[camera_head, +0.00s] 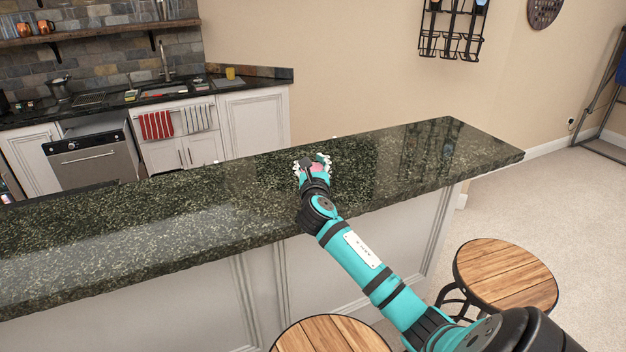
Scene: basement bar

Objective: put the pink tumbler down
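My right gripper (312,163) is over the dark green granite bar counter (220,197), near the middle of its length. Its fingers are closed around the pink tumbler (316,168). Only a small pink patch of the tumbler shows between the fingers; the gripper hides the rest. I cannot tell whether the tumbler's base touches the counter. My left gripper is not in view.
The counter top around the gripper is bare on both sides. Two round wooden stools (505,275) (330,335) stand in front of the bar.

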